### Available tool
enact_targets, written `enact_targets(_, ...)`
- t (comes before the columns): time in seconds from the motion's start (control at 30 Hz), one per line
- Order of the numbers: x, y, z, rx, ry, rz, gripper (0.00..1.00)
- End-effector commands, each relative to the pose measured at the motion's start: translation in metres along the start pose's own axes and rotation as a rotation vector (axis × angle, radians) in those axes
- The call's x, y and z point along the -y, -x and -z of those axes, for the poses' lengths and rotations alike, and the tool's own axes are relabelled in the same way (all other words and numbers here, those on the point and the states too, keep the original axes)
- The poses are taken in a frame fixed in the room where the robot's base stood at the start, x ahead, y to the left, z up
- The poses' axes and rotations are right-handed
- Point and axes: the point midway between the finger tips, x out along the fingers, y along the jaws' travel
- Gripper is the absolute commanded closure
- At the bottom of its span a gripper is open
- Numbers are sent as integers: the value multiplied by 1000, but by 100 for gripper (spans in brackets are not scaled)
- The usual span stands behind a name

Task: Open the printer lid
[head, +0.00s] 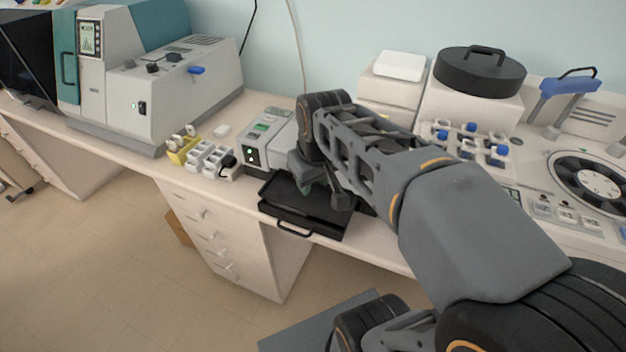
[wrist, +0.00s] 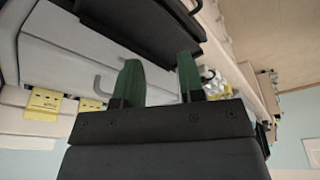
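A small white device with a green-lit display (head: 266,140) stands on the bench left of my arm; I cannot tell for certain that it is the printer, and no lid is clearly seen. My gripper (head: 318,182) is just right of it, over a black tray, partly hidden by my arm. In the wrist view its two dark green fingers (wrist: 158,62) are apart with nothing clearly held between them. A grey hooked handle (wrist: 103,85) is beside the left finger, on or near a pale casing (wrist: 70,62). Contact cannot be told.
The black tray (head: 291,222) with a front handle reaches the bench edge. Yellow and white racks (head: 205,155) stand left of the small device. A large grey machine (head: 165,85) is farther left. A blue-capped bottle rack (head: 468,150) and a centrifuge (head: 588,183) are at right.

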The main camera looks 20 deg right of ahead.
Motion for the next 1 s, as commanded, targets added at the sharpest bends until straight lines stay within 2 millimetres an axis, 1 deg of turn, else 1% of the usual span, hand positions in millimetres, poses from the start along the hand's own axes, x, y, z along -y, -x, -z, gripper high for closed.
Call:
enact_targets(0.4,1,-1,-2,-3,-4,-1,64)
enact_targets(0.47,0,-2,0,-12,-28,-3,64)
enact_targets(0.53,2,-16,-8,-28,-94,-10,64)
enact_targets(0.6,7,-27,-21,-52,-140,-15,64)
enact_targets(0.7,16,-38,-39,-84,-171,-17,64)
enact_targets(0.83,23,-43,-54,-105,-161,-15,64)
enact_targets(0.93,24,-39,-54,-116,-158,-15,64)
enact_targets(1.0,20,-41,-54,-93,-169,-17,64)
